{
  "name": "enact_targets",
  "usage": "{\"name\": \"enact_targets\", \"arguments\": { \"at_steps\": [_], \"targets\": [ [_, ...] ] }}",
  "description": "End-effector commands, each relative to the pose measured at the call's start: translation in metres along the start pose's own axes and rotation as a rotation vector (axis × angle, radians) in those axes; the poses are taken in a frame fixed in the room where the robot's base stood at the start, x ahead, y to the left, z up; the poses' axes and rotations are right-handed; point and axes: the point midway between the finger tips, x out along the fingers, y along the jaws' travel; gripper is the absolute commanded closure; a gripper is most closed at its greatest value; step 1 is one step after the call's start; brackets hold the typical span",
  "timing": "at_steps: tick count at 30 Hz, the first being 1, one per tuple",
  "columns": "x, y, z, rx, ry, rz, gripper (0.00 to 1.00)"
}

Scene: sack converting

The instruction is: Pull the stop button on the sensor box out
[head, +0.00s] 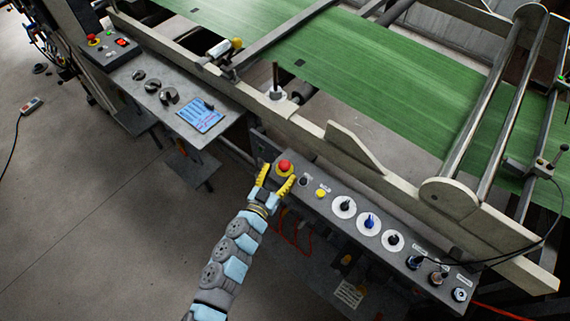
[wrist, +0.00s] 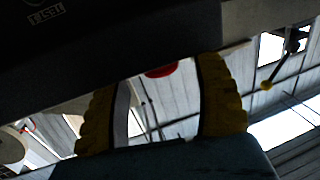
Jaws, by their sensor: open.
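A red mushroom-shaped stop button (head: 284,167) stands at the left end of a long grey control box (head: 325,208). My gripper (head: 278,175) is open, with its two yellow fingers at the near side of this button, one to its left and one to its lower right. In the wrist view the red button (wrist: 160,71) shows partly, between and beyond the open fingers (wrist: 160,98). A dark surface hides the rest of it there. I cannot tell whether either finger touches the button.
Several knobs and a yellow button (head: 322,193) line the box to the right. Another red button (head: 93,40) is on a separate panel at upper left. A grey table (head: 205,97) holds metal parts and a blue sheet (head: 200,115). Floor at left is mostly clear.

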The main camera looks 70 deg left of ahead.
Motion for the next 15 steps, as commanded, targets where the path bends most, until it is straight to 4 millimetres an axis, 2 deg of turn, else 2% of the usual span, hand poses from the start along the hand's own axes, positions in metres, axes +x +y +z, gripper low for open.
{"name": "enact_targets", "arguments": {
  "at_steps": [6,15],
  "targets": [
    [0.025,0.0,0.0,0.0,0.0,0.0,0.31],
    [0.038,0.0,0.001,-0.001,-0.002,-0.001,0.31]
  ]
}}
